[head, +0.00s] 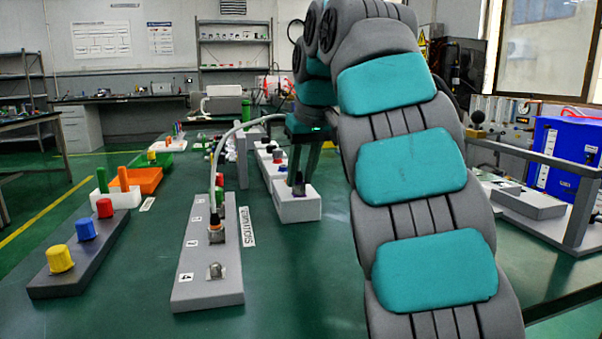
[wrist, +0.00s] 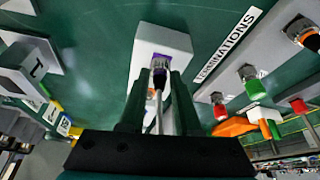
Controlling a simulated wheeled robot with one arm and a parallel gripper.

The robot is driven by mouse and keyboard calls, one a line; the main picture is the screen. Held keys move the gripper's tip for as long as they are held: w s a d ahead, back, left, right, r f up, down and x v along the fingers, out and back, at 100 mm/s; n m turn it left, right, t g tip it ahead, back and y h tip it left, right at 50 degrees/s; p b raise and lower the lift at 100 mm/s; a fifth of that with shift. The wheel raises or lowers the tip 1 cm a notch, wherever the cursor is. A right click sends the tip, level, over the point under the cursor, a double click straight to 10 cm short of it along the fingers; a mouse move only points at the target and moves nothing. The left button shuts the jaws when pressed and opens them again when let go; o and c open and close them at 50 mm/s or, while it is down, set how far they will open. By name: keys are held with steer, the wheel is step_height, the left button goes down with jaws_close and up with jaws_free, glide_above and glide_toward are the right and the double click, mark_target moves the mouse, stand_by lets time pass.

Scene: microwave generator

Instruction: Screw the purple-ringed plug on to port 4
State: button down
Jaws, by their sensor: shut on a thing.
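The purple-ringed plug (wrist: 158,63) stands at the pale block (head: 297,208), its ring at the block's top. My gripper (head: 300,172) is shut on the plug; its fingers flank the dark plug body in the wrist view (wrist: 160,88). A pale cable runs from the plug back between the fingers. The grey port board (head: 207,292) lies left of the block, with numbered labels. Port 4 (head: 215,271) is a bare metal connector at the board's near end. An orange-ringed plug (head: 216,232) with a cable sits on the port behind it. Whether the purple plug is still seated cannot be told.
A dark board with yellow (head: 60,259), blue (head: 86,229) and red caps lies at the left. Orange (head: 138,180) and green bins stand behind it. More pale blocks stand in a row behind the plug's block. The cable from the orange-ringed plug arches up toward my gripper.

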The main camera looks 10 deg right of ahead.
stand_by(0.4)
steer(key=n+y+p, duration=0.1)
steer(key=n, duration=0.2)
steer(key=shift+d+r+g, duration=0.1)
steer(key=shift+g, duration=0.2)
steer(key=n+p, duration=0.1)
steer(key=n, duration=0.1)
steer(key=n+y+p, duration=0.1)
steer(key=p, duration=0.1)
steer(key=shift+w+d+r+n+g, duration=0.1)
steer(key=shift+w+r+n+g, duration=0.05)
steer(key=shift+n+g, duration=0.25)
steer(key=n+p, duration=0.2)
steer(key=n+g+y+p, duration=0.1)
steer(key=p, duration=0.1)
steer(key=shift+w+d+n, duration=0.15)
steer(key=shift+d+n, duration=0.05)
steer(key=shift+n, duration=0.2)
steer(key=shift+f+n+g+y+p, duration=0.2)
steer(key=shift+n+g+y+p, duration=0.15)
steer(key=shift+n+p, duration=0.6)
steer(key=shift+f, duration=0.1)
steer(key=c, duration=0.6)
jaws_free()
